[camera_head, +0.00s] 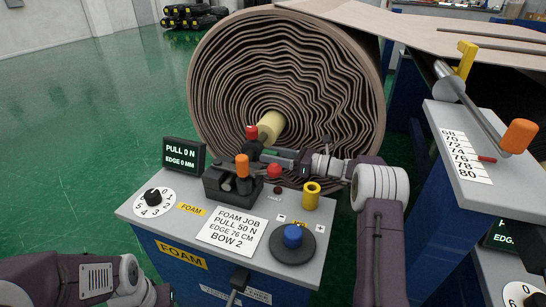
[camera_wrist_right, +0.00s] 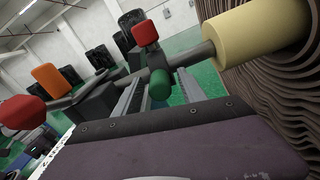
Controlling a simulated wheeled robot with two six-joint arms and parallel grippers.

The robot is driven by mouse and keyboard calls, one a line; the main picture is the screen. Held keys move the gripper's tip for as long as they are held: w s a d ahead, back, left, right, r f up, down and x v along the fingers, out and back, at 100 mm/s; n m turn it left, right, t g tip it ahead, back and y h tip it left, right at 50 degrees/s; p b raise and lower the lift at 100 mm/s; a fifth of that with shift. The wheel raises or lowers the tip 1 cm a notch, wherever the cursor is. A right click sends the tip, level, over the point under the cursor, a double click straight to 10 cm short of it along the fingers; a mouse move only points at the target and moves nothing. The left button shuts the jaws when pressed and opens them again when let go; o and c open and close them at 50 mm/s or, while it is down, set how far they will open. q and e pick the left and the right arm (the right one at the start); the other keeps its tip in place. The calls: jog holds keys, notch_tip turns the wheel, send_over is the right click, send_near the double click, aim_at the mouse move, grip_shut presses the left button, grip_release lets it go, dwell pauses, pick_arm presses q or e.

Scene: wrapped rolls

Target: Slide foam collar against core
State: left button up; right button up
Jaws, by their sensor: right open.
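A pale yellow cylinder (camera_head: 270,127) sticks out from the centre of the large brown wound roll (camera_head: 340,90); I cannot tell whether it is the collar or the core. In the right wrist view the cylinder (camera_wrist_right: 258,36) sits on a grey shaft (camera_wrist_right: 196,54), close beside the roll's layers (camera_wrist_right: 290,100). My right gripper (camera_head: 264,153) is in front of the roll, just below the cylinder. In the wrist view its fingers (camera_wrist_right: 158,92) are open, with a green knob (camera_wrist_right: 159,84) showing between them; contact is unclear. Only part of my left arm shows at lower left, without its gripper.
A control console (camera_head: 150,213) stands in front of the roll, with an orange lever (camera_head: 242,166), red knobs, a blue knob (camera_head: 292,235) and a yellow ring (camera_head: 311,195). Its display (camera_head: 184,153) reads PULL 0 N, EDGE 0 MM. A scale (camera_head: 466,157) stands right. Green floor is clear left.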

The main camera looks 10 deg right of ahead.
grip_shut()
dwell(1.4)
